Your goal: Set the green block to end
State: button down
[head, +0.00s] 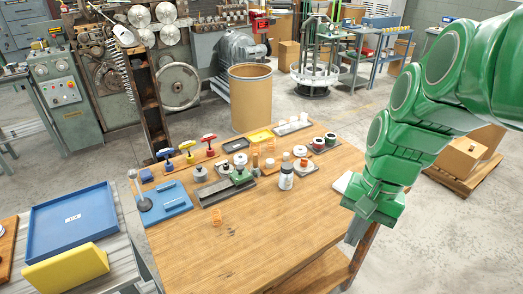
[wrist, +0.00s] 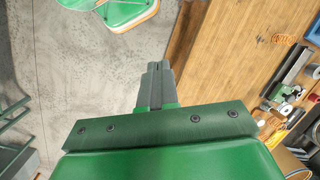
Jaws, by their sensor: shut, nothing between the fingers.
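The green block (head: 241,176) sits on a dark grey rail (head: 213,197) on the wooden table, nearer the rail's right end in the head view. A small green part that looks like it shows at the right of the wrist view (wrist: 286,108), beside the dark rail (wrist: 294,66). My gripper (head: 356,232) is beyond the table's right edge in the head view, well away from the block. In the wrist view its grey fingers (wrist: 157,66) are together and empty, over the floor beside the table edge.
The table (head: 265,235) is bare toward its front. A bottle (head: 286,177) stands right of the rail, with spools and small parts behind. A blue stand (head: 165,203) is left. A drum (head: 250,98) stands behind the table. A green-topped stool (wrist: 128,10) is on the floor.

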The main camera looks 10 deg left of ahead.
jog(key=w+a+f+m+y, duration=0.2)
jog(key=w+a, duration=0.4)
jog(key=w, duration=0.6)
jog(key=w+a+f+m+y, duration=0.2)
jog(key=w+a+f+m, duration=0.2)
jog(key=w, duration=0.9)
jog(key=w+a+f+m+y, duration=0.1)
jog(key=w+a+f+m, duration=0.1)
jog(key=w+a+m, duration=0.3)
jog(key=w+a, duration=0.4)
jog(key=w, duration=0.4)
jog(key=shift+w+a+f+y, duration=0.15)
jog(key=shift+w+f+y, duration=0.1)
jog(key=shift+f+y, duration=0.15)
jog(key=shift+a+f, duration=0.1)
send_near(242, 172)
jog(key=f, duration=0.3)
jog(key=shift+w+d+f+g, duration=0.25)
jog(key=shift+g, duration=0.05)
jog(key=shift+s+a, duration=0.2)
jog(key=shift+a, duration=0.4)
jog(key=shift+s+a, duration=0.15)
jog(key=shift+a, duration=0.4)
jog(key=shift+s+a+f, duration=0.15)
jog(key=shift+a, duration=0.35)
